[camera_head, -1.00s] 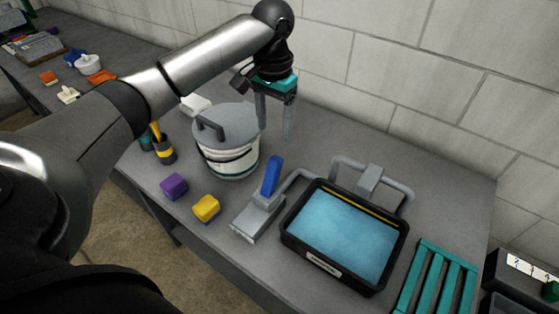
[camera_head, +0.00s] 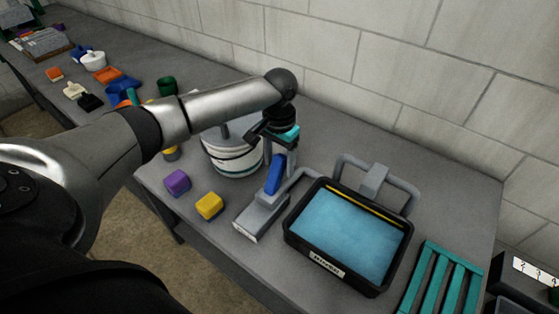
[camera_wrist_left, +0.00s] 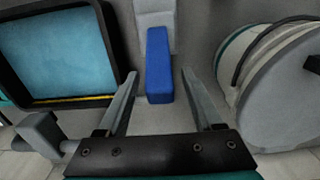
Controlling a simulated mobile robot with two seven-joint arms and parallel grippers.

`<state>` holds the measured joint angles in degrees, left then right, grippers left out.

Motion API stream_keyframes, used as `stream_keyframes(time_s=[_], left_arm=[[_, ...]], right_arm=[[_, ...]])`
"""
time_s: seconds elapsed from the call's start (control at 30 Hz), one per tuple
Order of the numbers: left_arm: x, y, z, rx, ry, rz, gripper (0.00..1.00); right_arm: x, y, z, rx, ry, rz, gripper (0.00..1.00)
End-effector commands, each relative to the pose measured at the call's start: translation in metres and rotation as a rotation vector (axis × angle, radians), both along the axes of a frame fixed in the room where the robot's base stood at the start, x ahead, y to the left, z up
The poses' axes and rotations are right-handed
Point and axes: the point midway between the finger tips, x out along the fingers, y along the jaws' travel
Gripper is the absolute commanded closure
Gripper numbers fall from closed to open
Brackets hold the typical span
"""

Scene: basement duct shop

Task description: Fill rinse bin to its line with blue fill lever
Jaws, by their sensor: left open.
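The blue fill lever (camera_head: 275,180) stands tilted up on a grey base (camera_head: 257,217) beside the rinse bin. The black rinse bin (camera_head: 327,265) holds blue water (camera_head: 345,232); a yellow line (camera_head: 365,202) shows along its back inner wall, just above the water. My left gripper (camera_head: 281,165) is open at the lever, coming from above and behind. In the left wrist view the blue lever (camera_wrist_left: 159,65) lies between the two spread fingertips (camera_wrist_left: 160,74), with a gap visible on both sides. My right gripper is not in view.
A lidded white bucket (camera_head: 232,155) stands left of the lever, close to my left gripper. A purple block (camera_head: 177,183) and a yellow block (camera_head: 209,206) lie at the front edge. A grey pipe (camera_head: 408,190) runs behind the bin; a teal rack (camera_head: 440,280) lies right.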

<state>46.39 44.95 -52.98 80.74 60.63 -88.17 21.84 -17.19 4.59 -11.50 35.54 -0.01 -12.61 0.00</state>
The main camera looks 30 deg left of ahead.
Motion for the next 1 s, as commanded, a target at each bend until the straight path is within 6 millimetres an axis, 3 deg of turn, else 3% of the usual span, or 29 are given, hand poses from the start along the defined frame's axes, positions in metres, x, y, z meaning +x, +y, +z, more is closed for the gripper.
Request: stream_keyframes(time_s=[0.07,0.63,1.0], left_arm=[[0.0001,-0.0001,0.0001,0.000,0.000,0.000,0.36],[0.0003,0.0001,0.0007,0.000,-0.001,0.000,1.00],[0.0005,0.0002,0.0010,0.000,-0.001,0.000,1.00]], right_arm=[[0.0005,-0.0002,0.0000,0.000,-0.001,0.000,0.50],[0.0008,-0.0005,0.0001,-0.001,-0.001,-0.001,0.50],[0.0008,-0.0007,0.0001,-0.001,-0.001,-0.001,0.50]])
